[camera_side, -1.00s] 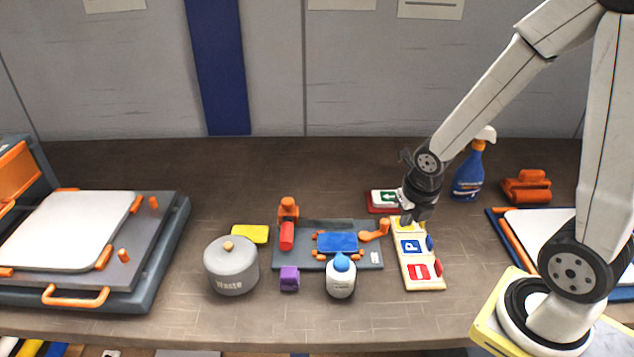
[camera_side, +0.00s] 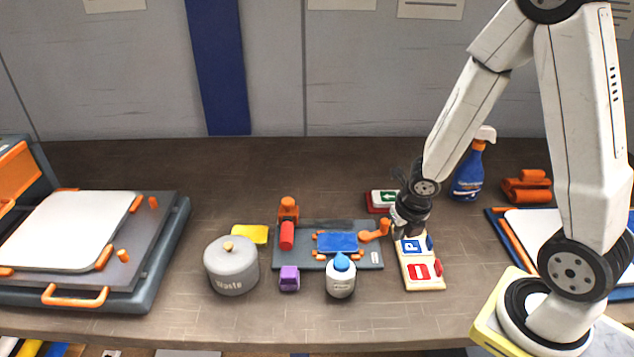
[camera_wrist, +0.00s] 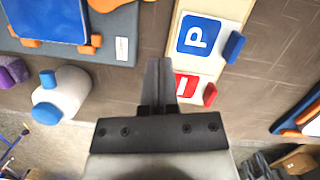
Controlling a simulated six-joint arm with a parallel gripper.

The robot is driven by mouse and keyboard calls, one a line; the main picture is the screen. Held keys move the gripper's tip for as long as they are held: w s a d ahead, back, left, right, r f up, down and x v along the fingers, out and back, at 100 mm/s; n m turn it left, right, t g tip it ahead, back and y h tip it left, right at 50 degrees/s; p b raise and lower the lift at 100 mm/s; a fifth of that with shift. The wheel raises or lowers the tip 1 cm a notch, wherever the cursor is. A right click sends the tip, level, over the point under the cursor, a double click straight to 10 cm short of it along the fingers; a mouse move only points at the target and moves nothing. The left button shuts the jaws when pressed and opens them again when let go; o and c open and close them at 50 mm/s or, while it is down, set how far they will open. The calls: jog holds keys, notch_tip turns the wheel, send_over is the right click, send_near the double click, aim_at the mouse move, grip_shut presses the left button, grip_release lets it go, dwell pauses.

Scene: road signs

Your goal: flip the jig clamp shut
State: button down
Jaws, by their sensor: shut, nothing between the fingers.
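The jig (camera_side: 372,260) is a dark grey plate on the bench; its edge also shows in the wrist view (camera_wrist: 110,52). A blue sign blank (camera_side: 337,242) lies on it, also seen in the wrist view (camera_wrist: 45,20). The orange clamp (camera_side: 374,234) is at the jig's right end, its arm raised and pointing right, away from the blank. Its orange part is cut by the wrist view's top edge (camera_wrist: 122,18). My gripper (camera_side: 396,234) is shut and empty, just right of the clamp and above the sign rack. Its closed fingers show in the wrist view (camera_wrist: 158,64).
The cream rack (camera_side: 423,285) with P and red signs is right beside the jig. A white bottle with a blue cap (camera_side: 341,283), purple block (camera_side: 289,279) and grey waste pot (camera_side: 231,270) stand in front and left.

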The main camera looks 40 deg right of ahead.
jog(key=shift+w+d+f, duration=0.25)
jog(key=shift+w+d, duration=0.25)
jog(key=shift+w, duration=0.35)
jog(key=shift+w+d+f, duration=0.2)
jog(key=shift+w+d, duration=0.25)
jog(key=shift+w, duration=0.4)
jog(key=shift+w+d, duration=0.4)
jog(key=shift+d, duration=0.05)
jog(key=shift+w+d, duration=0.4)
jog(key=shift+w, duration=0.25)
jog(key=shift+w+d, duration=0.2)
jog(key=shift+w, duration=0.6)
jog(key=shift+w+a, duration=0.1)
jog(key=shift+w, duration=0.9)
